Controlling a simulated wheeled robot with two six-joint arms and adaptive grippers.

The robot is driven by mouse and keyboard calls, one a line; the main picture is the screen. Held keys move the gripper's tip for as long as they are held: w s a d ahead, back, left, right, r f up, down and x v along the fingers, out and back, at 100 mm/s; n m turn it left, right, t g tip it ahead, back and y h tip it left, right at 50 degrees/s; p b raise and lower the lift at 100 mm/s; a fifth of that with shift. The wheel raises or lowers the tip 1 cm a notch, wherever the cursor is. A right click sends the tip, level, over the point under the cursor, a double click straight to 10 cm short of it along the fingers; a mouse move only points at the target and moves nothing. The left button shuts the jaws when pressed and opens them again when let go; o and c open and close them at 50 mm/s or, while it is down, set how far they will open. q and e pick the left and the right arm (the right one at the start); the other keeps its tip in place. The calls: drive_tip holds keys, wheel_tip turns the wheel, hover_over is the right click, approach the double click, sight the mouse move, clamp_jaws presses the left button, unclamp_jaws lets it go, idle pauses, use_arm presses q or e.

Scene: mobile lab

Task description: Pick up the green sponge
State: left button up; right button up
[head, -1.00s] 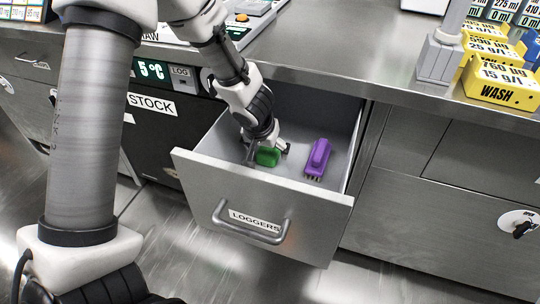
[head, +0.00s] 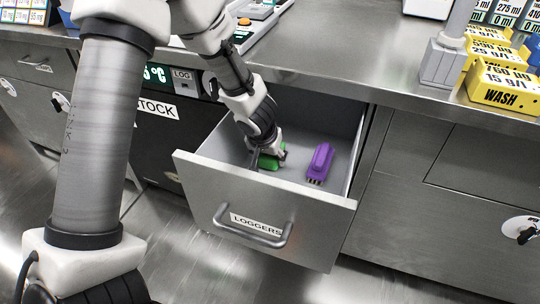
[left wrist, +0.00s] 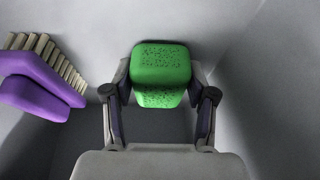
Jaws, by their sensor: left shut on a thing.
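The green sponge (head: 268,162) is inside the open drawer labelled LOGGERS (head: 195,165), near its front wall. My left gripper (head: 268,152) reaches down into the drawer and is shut on the sponge. In the left wrist view the sponge (left wrist: 160,68) sits between the two fingers of the left gripper (left wrist: 160,97), one on each side. I cannot tell whether the sponge is clear of the drawer floor. My right gripper is not in view.
A purple brush (head: 320,162) lies in the drawer to the right of the sponge; it also shows in the left wrist view (left wrist: 40,88). The steel counter (head: 340,50) overhangs the drawer's back. Yellow WASH blocks (head: 500,85) stand on the counter at right.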

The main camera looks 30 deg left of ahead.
use_arm(q)
drive_tip(key=shift+r, duration=0.65)
drive_tip(key=s+b, duration=0.2)
drive_tip(key=s+d+f+b, duration=0.1)
drive_tip(key=s, duration=0.1)
drive_tip(key=shift+f+b, duration=0.1)
drive_tip(key=shift+b, duration=0.3)
wheel_tip(320, 180, up, 15)
drive_tip(key=p, duration=1)
drive_tip(key=shift+f, duration=0.2)
